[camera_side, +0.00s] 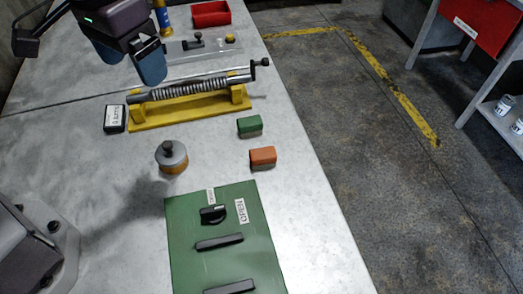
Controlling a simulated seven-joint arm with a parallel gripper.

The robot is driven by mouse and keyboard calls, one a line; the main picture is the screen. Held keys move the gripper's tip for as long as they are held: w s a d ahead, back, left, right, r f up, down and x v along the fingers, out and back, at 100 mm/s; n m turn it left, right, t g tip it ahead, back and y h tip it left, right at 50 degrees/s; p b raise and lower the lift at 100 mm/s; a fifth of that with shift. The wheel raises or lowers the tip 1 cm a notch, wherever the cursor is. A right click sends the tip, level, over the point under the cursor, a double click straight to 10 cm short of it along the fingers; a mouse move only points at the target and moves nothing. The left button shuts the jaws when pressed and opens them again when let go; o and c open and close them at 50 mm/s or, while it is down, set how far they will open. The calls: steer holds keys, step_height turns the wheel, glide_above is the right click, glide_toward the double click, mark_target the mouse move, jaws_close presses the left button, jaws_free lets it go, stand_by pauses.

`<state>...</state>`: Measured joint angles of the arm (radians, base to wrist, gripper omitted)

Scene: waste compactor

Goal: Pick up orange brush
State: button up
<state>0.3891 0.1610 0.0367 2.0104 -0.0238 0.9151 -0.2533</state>
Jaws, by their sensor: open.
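The orange brush (263,157) is a small block with an orange top and a paler, brownish lower part. It lies on the grey table near the table's right edge, just below a similar green brush (250,126). My gripper (152,75) is at the upper left, raised above the table, with blue fingers pointing down. It is well apart from the orange brush, up and to the left of it. The gap between the fingers is hard to see from this side, and nothing shows held in them.
A yellow stand with a spring rod (190,110) lies between my gripper and the brushes. A round knobbed container (172,157) stands left of the orange brush. A green panel with black handles (222,270) lies below. A red tray (211,14) sits at the back.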

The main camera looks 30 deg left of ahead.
mark_target(264, 153)
steer(key=w+d+f+n, duration=0.95)
steer(key=d+f, duration=0.35)
steer(key=d, duration=0.2)
steer(key=f, duration=0.4)
steer(key=w+f, duration=0.1)
steer(key=f, duration=0.2)
steer(key=shift+f, duration=0.1)
steer(key=shift+w+a+f, duration=0.1)
steer(key=shift+w+f, duration=0.05)
steer(key=shift+f, duration=1.2)
steer(key=shift+w+f, duration=0.15)
steer(key=shift+f, duration=1.15)
steer(key=c, duration=1)
